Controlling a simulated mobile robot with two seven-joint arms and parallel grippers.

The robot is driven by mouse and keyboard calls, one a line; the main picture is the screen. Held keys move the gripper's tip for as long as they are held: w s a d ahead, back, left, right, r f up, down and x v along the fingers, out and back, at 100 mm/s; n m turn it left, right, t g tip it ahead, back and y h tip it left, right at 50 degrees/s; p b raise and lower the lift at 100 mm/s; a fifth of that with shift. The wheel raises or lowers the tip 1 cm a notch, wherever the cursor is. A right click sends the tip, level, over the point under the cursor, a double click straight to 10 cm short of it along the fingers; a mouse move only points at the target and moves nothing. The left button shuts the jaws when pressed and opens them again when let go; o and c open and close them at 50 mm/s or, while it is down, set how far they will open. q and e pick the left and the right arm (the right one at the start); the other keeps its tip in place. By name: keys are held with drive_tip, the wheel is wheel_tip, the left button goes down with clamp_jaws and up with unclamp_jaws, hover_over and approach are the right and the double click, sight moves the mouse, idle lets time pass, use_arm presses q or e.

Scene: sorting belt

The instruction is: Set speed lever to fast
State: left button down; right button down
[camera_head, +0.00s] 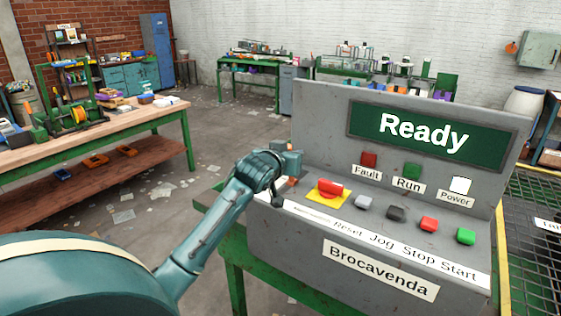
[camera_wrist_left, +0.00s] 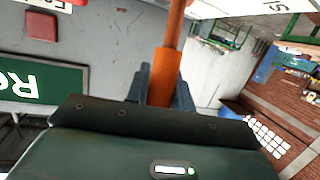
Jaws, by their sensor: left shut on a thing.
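The speed lever shows in the left wrist view as an orange shaft with a thicker grip (camera_wrist_left: 166,75). My left gripper (camera_wrist_left: 161,90) is shut on that grip, with one dark finger on each side. In the head view my left gripper (camera_head: 287,163) is at the left end of the grey control console (camera_head: 315,112), and only a small orange bit of the lever (camera_head: 292,181) shows beside it. The lever's base and its setting are hidden in the head view. A white label (camera_wrist_left: 297,40) at the wrist view's upper right is only partly readable. My right gripper is not in view.
The console's screen (camera_head: 422,128) reads "Ready". A red mushroom button (camera_head: 331,188) on a yellow plate is close to the right of my gripper. Reset, Jog, Stop and Start buttons follow to the right. The floor left of the console is open, with scattered papers.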

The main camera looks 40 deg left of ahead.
use_arm(q)
drive_tip(key=shift+w+a+r+g+h, duration=0.1)
drive_tip(key=shift+w+g+h, duration=0.05)
drive_tip(key=shift+w+g, duration=0.3)
drive_tip(key=shift+w+r+g+h, duration=0.15)
drive_tip(key=shift+w+g, duration=0.2)
drive_tip(key=shift+g, duration=0.2)
drive_tip(key=w+g, duration=0.2)
drive_tip(key=shift+w+a+f+g, duration=0.1)
drive_tip(key=shift+f+g, duration=0.15)
drive_tip(key=shift+g, duration=0.05)
drive_tip(key=shift+w+a+f+m+g+h, duration=0.1)
drive_tip(key=shift+w+f+m+g+h, duration=0.25)
drive_tip(key=shift+w+g, duration=0.55)
drive_tip(key=shift+w+f+g+h, duration=0.25)
drive_tip(key=shift+w+f+g, duration=0.3)
drive_tip(key=shift+g, duration=0.45)
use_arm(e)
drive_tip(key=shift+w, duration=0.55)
use_arm(q)
drive_tip(key=shift+s, duration=0.1)
drive_tip(key=c, duration=1.2)
unclamp_jaws()
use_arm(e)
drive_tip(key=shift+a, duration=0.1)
